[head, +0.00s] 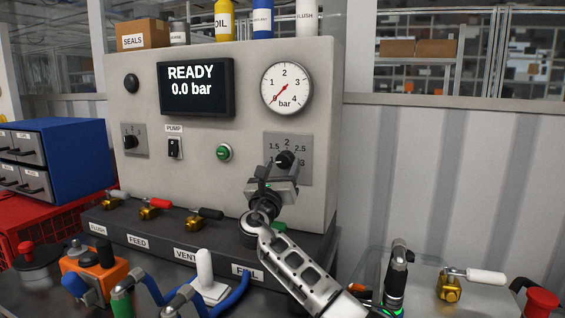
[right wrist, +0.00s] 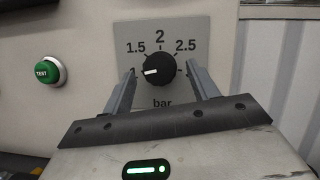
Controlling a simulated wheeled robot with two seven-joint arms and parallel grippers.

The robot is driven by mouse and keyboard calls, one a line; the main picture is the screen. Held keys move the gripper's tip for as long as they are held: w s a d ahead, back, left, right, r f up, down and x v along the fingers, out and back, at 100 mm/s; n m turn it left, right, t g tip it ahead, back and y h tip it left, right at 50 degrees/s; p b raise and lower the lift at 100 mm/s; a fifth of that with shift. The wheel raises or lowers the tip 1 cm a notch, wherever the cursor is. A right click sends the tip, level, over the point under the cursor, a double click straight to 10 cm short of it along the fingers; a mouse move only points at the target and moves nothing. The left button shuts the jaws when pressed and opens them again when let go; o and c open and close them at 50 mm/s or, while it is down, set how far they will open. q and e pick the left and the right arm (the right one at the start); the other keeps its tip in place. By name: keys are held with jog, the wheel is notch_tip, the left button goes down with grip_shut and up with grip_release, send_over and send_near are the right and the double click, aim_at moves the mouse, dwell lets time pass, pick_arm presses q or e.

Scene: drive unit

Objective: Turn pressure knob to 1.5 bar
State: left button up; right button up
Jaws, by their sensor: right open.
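The black pressure knob (right wrist: 158,70) sits on a grey dial plate on the panel front, with 1.5, 2 and 2.5 readable in the right wrist view. Its white pointer points left and slightly down, below the 1.5 mark. The knob also shows in the head view (head: 285,159). My right gripper (right wrist: 160,82) is open, with one finger on each side of the knob and a visible gap to it on both sides. The display (head: 194,87) reads READY 0.0 bar. The gauge (head: 287,87) needle points near 0. My left gripper is not in view.
A green TEST button (right wrist: 49,71) is left of the knob; it also shows in the head view (head: 223,152). Small valves with coloured levers (head: 150,207) line the ledge below. Blue hoses and an orange block (head: 95,270) stand at the front left.

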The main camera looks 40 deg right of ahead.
jog(key=shift+x, duration=1)
jog(key=c, duration=1)
